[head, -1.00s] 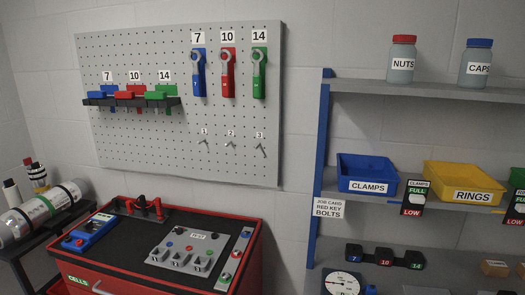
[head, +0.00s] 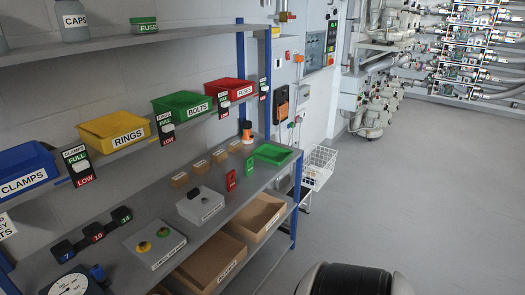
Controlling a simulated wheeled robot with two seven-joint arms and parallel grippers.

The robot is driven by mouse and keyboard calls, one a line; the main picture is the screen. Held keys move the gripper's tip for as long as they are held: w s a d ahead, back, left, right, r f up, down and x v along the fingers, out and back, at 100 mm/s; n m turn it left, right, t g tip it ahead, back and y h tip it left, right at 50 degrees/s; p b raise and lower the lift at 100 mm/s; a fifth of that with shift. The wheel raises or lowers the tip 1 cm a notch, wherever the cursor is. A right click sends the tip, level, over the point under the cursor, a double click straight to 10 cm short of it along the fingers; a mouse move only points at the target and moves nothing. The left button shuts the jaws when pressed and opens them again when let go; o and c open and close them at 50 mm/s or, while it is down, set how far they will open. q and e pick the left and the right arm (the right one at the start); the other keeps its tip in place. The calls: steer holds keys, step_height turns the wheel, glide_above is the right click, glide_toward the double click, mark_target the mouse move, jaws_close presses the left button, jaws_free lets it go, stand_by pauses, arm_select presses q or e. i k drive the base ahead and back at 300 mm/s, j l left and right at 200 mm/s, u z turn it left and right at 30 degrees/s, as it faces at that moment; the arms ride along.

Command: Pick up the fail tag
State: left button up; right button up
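A small red upright tag (head: 231,180) stands on the middle shelf board, in front of several small brown boxes. A green tag (head: 249,165) stands just to its right and behind. The lettering on both is too small to read, so I cannot confirm that the red one is the fail tag. Neither of my grippers is in view.
A green tray (head: 272,154) lies at the board's right end, beside an orange-and-black object (head: 247,131). Two grey boxes (head: 202,204) (head: 154,241) stand to the left. Labelled bins line the shelf above. Brown cartons (head: 258,216) sit below. The floor (head: 420,190) at right is clear.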

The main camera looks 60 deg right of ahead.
mark_target(231, 184)
steer(key=z, duration=1.95)
steer(key=i, duration=0.1)
